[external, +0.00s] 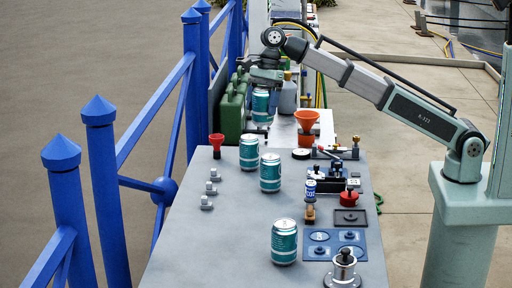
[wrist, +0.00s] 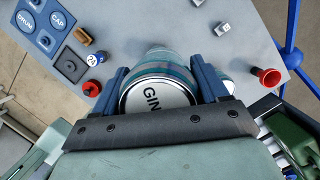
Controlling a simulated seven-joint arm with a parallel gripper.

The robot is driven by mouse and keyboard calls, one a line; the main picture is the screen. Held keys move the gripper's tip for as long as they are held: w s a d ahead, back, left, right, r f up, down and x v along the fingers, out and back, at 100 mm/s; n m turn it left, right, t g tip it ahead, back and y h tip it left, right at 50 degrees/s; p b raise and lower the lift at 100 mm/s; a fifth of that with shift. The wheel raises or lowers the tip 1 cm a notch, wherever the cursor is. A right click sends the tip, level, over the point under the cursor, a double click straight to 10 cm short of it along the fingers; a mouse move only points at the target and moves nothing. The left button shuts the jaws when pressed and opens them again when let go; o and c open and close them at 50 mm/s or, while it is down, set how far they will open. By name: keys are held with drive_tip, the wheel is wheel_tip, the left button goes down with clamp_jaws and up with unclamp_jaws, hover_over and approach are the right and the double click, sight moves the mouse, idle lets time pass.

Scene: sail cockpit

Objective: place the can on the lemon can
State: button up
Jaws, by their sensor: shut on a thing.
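My gripper (external: 265,84) is shut on a teal and silver can (external: 260,107) and holds it upright over the far part of the bench. In the wrist view, the held can's lid (wrist: 158,97) reads "GIN", with the rest of the word hidden, between the dark blue fingers of my gripper (wrist: 161,82). Three similar cans stand upright on the grey bench: a far one (external: 249,153), a middle one (external: 270,173) and a near one (external: 284,243). Their flavour labels are too small to read, so I cannot tell which is the lemon can.
A green jerrycan (external: 232,108) stands left of the held can, and an orange funnel (external: 307,121) to its right. A red funnel (external: 216,142) and small grey fittings (external: 210,188) line the left edge. A blue panel (external: 334,245) lies right. The bench's near left is clear.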

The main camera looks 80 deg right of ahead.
drive_tip(key=shift+s, duration=1.1)
drive_tip(key=shift+s+f, duration=0.15)
drive_tip(key=shift+f, duration=0.05)
hover_over(270, 157)
drive_tip(key=shift+d+f, duration=0.1)
drive_tip(key=shift+f, duration=4.65)
drive_tip(key=shift+f, duration=0.1)
drive_tip(key=o, duration=1.3)
drive_tip(key=shift+o, duration=0.2)
drive_tip(key=v, duration=1.2)
